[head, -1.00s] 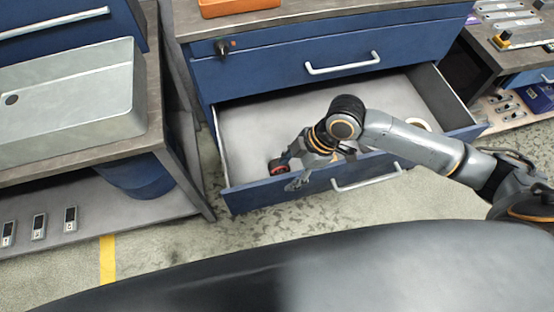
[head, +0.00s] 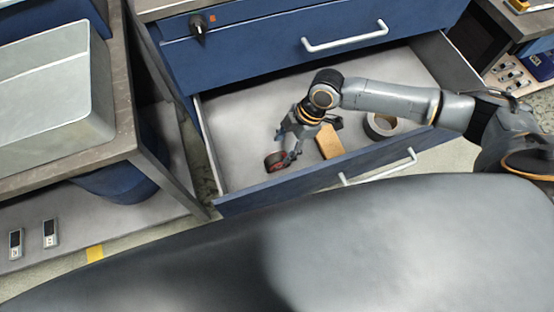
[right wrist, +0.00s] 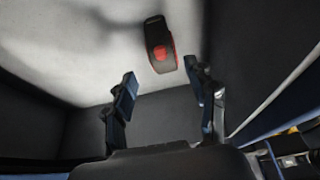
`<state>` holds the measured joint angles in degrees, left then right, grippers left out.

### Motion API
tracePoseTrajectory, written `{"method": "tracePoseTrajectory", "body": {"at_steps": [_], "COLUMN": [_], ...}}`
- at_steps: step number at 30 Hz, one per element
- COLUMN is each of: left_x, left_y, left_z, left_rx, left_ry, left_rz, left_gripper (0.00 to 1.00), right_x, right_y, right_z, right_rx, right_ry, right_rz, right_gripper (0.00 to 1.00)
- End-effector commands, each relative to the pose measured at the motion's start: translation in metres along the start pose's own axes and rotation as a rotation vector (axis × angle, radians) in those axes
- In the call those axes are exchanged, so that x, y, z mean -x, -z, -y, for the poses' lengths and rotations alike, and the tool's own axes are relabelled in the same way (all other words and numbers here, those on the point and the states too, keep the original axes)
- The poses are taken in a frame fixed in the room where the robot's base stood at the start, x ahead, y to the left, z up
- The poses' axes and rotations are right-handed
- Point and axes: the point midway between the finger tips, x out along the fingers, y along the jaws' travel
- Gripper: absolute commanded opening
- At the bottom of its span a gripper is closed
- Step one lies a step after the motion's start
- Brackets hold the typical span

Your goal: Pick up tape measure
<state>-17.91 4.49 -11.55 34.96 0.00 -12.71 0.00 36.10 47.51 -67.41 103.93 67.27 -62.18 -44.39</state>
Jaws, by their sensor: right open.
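The tape measure (head: 275,161), dark with a red patch, lies on the floor of the open drawer (head: 235,120), near its front left. In the right wrist view the tape measure (right wrist: 161,50) lies beyond the fingertips, nearer the right finger. My right gripper (head: 287,155) is inside the drawer, just beside the tape measure in the head view. In the right wrist view my right gripper (right wrist: 160,88) is open, with nothing between its fingers. My left gripper is not in view.
A wooden block (head: 328,142) and a grey tape roll (head: 380,126) lie in the drawer to the right of my gripper. The drawer's front panel (head: 300,182) and side walls stand around it. A closed drawer with a white handle (head: 345,37) is above.

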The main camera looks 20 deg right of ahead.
Motion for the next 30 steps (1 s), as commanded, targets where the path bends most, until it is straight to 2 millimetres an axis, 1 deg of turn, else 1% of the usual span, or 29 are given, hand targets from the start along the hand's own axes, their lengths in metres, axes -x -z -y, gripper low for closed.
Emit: {"method": "tracePoseTrajectory", "body": {"at_steps": [1, 5, 8, 11, 15, 18, 24, 25, 26, 27, 29, 30], "left_x": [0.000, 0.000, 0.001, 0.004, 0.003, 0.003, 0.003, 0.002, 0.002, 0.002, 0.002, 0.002], "left_y": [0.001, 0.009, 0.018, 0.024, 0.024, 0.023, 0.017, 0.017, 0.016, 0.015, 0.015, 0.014], "left_z": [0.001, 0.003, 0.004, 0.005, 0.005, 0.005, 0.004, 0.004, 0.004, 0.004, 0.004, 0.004], "left_rx": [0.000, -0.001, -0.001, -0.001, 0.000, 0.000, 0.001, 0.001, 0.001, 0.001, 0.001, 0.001], "left_ry": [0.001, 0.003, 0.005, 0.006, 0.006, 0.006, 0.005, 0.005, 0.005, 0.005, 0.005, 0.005], "left_rz": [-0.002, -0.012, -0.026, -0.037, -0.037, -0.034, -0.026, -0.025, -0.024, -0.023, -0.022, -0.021], "left_gripper": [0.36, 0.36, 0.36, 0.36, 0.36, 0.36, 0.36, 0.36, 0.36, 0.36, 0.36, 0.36], "right_x": [-0.006, -0.013, -0.023, -0.039, -0.058, -0.063, -0.064, -0.064, -0.064, -0.064, -0.064, -0.064], "right_y": [0.000, 0.000, 0.001, 0.002, 0.002, 0.001, 0.001, 0.001, 0.001, 0.001, 0.001, 0.001], "right_z": [0.001, 0.001, 0.004, 0.006, 0.007, 0.007, 0.007, 0.007, 0.007, 0.007, 0.007, 0.006], "right_rx": [0.000, 0.001, 0.000, 0.001, 0.001, 0.000, 0.001, 0.001, 0.001, 0.001, 0.001, 0.001], "right_ry": [0.002, 0.001, 0.003, 0.003, 0.002, 0.001, 0.001, 0.001, 0.000, 0.001, 0.001, 0.001], "right_rz": [0.000, 0.001, 0.000, 0.000, 0.001, 0.002, 0.001, 0.001, 0.001, 0.001, 0.001, 0.001], "right_gripper": [0.57, 0.57, 0.57, 0.57, 0.57, 0.57, 0.57, 0.55, 0.48, 0.40, 0.28, 0.20]}}
